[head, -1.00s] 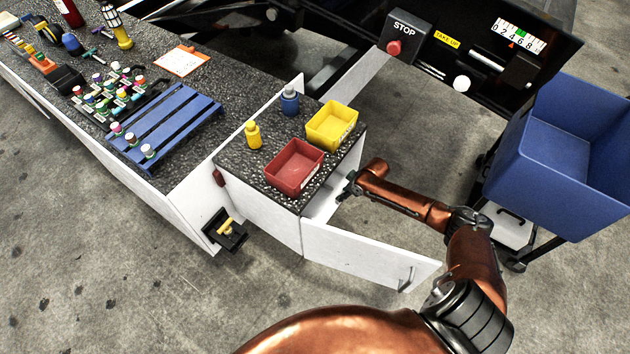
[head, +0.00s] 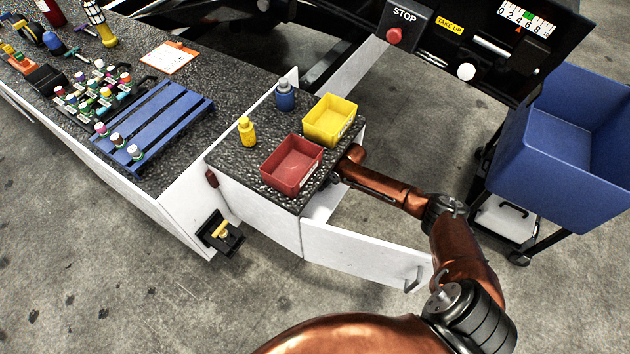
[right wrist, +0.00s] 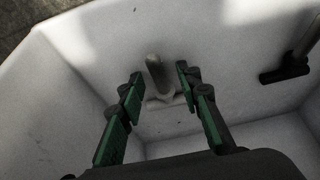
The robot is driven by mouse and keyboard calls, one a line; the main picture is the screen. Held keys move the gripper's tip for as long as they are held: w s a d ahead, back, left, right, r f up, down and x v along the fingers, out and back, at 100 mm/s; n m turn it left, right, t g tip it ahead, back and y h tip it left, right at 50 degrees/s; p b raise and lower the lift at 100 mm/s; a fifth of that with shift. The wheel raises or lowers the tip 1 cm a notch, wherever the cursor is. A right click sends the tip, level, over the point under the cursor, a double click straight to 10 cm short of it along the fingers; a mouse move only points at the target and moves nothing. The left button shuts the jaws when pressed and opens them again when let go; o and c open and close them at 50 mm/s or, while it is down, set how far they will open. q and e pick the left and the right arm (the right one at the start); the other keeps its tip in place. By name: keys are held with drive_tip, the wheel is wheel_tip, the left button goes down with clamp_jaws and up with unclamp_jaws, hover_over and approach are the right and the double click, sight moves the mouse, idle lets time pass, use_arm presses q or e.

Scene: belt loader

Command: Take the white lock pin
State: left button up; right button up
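A pale lock pin (right wrist: 155,72) with a rounded shaft and a crosspiece at its base stands out from a white inner surface of the cabinet in the right wrist view. My right gripper (right wrist: 160,80) is open, with one green-padded finger on each side of the pin. The fingers look apart from it; how deep the pin sits between them is unclear. In the head view my right arm reaches into the open side of the white cabinet, and the countertop hides its gripper and the pin. My left gripper is not in view.
The cabinet door (head: 360,256) stands open below my right arm. A red bin (head: 292,184), a yellow bin (head: 345,121) and two bottles stand on the countertop above. A dark T-shaped thing (right wrist: 287,68) is at the right inside the cabinet. A blue bin (head: 510,175) stands at the right.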

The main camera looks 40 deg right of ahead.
drive_tip(key=shift+c, duration=0.5)
clamp_jaws()
